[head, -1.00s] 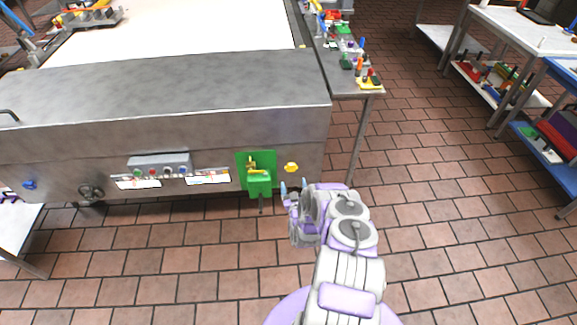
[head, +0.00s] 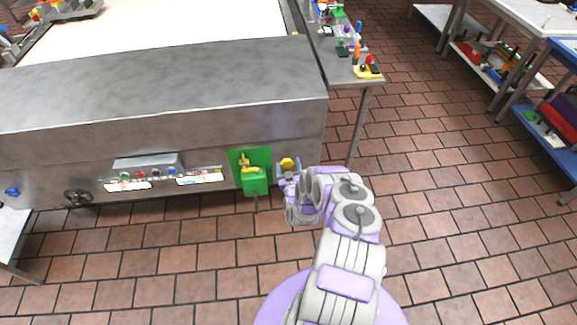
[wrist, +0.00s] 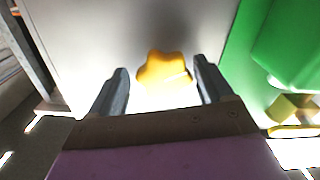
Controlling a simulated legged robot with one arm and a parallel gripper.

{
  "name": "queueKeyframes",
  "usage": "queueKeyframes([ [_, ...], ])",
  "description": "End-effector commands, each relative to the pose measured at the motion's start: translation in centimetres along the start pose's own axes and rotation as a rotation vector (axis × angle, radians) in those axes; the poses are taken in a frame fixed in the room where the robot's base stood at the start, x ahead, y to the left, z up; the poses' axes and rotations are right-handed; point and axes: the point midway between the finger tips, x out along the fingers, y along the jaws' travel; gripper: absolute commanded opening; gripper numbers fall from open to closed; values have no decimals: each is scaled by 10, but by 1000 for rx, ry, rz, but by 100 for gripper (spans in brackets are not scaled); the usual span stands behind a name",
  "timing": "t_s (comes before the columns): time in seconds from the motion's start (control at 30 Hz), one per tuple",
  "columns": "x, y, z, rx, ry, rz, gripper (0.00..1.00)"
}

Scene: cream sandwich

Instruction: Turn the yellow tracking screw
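The yellow tracking screw (head: 287,163) is a lobed yellow knob on the steel side of the machine, just right of the green panel. In the wrist view the yellow tracking screw (wrist: 163,70) sits between the two dark fingers of my gripper (wrist: 164,84). Clear gaps show on both sides of the knob, so the fingers are apart from it. In the head view my gripper (head: 288,174) is at the knob, its blue fingertips close to the machine's side.
A green box (head: 255,181) with a yellow valve is left of the knob. A control box (head: 148,163) and black handwheel (head: 78,196) are farther left. A narrow side table (head: 345,72) with small coloured items stands at the back right. The tiled floor (head: 190,265) in front is clear.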

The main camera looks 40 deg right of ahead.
Motion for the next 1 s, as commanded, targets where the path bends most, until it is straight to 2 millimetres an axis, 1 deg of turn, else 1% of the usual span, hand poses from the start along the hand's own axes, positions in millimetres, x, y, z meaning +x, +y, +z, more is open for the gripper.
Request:
queueKeyframes([
  [0.03, 0, -1, -1, -1, 0, -2, 75],
  [0.07, -1, -2, -1, -2, 1, -2, 72],
  [0.5, 2, -1, 1, 4, -1, -4, 30],
  [0.83, 2, 0, 2, 7, -3, -3, 29],
  [1.0, 2, -1, 2, 42, -3, -4, 29],
])
